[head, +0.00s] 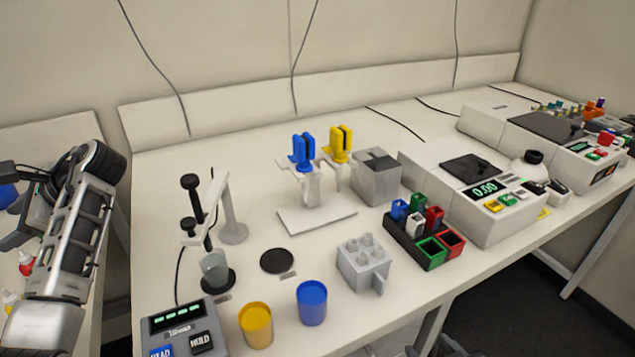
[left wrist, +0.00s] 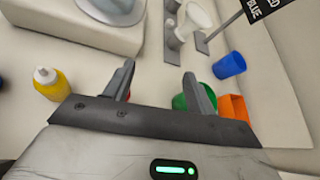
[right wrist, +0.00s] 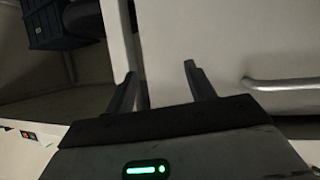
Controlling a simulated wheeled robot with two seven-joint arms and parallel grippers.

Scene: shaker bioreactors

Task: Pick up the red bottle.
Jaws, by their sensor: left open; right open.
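A small red bottle (head: 26,264) stands on the left table in the head view, partly hidden behind my left arm. A yellow bottle (left wrist: 50,84) with a white cap stands to the left of these fingers, and a green cup (left wrist: 180,102) is partly behind the right finger. My right gripper (right wrist: 160,70) is open and empty, in front of a pale panel with a bar handle (right wrist: 283,82). Its fingers are not clear in the head view.
The left wrist view also shows a blue cup (left wrist: 229,65), an orange box (left wrist: 235,112) and a dark label sign (left wrist: 266,14). On the main bench are yellow (head: 256,325) and blue (head: 312,303) cups, a tube rack (head: 408,244) and a white device (head: 475,185).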

